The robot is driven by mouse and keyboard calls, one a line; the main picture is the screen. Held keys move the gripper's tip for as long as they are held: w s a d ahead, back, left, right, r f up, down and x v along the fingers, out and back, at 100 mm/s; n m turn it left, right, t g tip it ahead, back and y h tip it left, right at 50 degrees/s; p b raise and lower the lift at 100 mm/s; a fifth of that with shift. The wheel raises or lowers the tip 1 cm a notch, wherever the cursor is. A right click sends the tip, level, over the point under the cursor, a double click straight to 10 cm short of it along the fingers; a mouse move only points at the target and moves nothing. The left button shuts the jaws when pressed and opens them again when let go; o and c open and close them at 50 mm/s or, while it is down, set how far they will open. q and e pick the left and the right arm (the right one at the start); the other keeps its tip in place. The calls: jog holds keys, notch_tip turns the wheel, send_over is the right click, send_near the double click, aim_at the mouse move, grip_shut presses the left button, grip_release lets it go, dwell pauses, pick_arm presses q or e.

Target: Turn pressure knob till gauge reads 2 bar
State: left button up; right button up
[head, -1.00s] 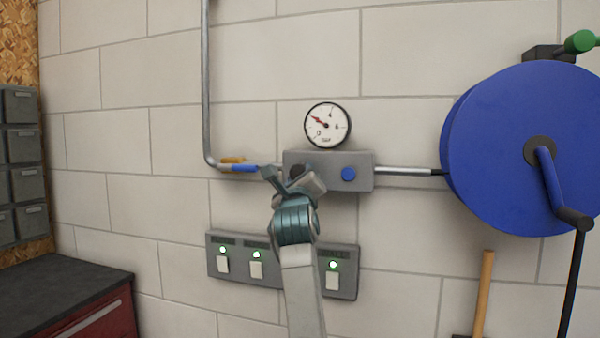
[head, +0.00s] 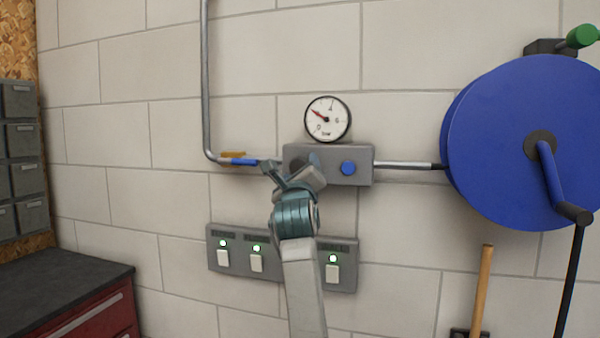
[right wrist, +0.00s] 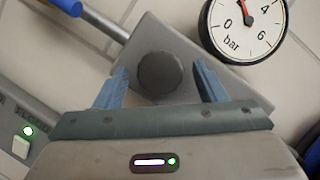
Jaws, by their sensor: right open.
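The pressure gauge (head: 328,119) is a white round dial above a grey box (head: 330,178) on the wall. Its red needle points to the upper left, between 0 and 4; it also shows in the right wrist view (right wrist: 245,28). The dark round knob (right wrist: 160,73) is on the left part of the box, partly hidden by my gripper in the head view. My right gripper (right wrist: 161,80) is open, with one finger on each side of the knob and visible gaps between. My left gripper is out of view.
A blue button (head: 348,168) is on the same box. A panel with lit switches (head: 300,267) is below.

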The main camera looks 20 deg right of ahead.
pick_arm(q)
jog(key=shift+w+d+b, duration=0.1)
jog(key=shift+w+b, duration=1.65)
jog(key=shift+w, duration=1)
pick_arm(e)
jog(key=v, duration=1)
jog(key=shift+s, duration=0.3)
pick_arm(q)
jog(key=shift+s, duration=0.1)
pick_arm(e)
jog(key=shift+a+f, duration=0.1)
jog(key=shift+f, duration=0.1)
